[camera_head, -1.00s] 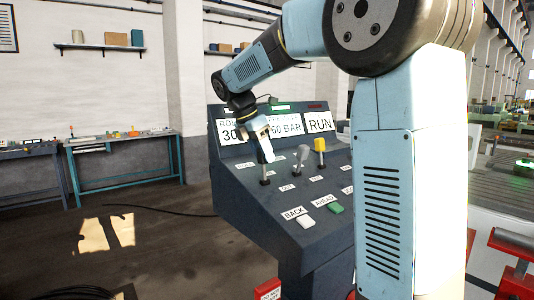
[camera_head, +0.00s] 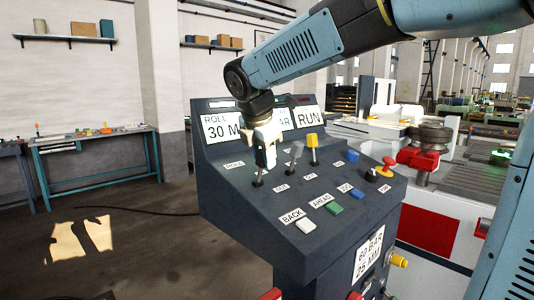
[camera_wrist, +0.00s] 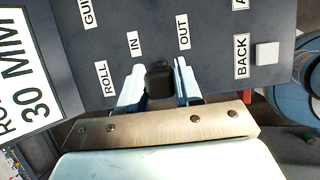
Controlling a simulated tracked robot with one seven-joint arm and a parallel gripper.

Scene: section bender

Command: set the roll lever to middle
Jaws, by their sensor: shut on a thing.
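The roll lever has a dark knob (camera_wrist: 159,79) in the wrist view, between the two fingers of my gripper (camera_wrist: 158,85). The labels ROLL, IN and OUT lie just beyond it, and the knob sits between the IN and OUT labels. In the head view my gripper (camera_head: 264,155) reaches down onto the leftmost lever of the console (camera_head: 240,215). Only the lower stem of the roll lever (camera_head: 258,181) shows there. My gripper is shut on the knob. The lever's exact tilt is hard to tell.
A grey lever (camera_head: 295,157) and a yellow lever (camera_head: 312,147) stand close to the right of my gripper. White, green and blue buttons and a red knob (camera_head: 387,163) sit on the panel. The display (camera_head: 220,126) reads ROLL 30 MM.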

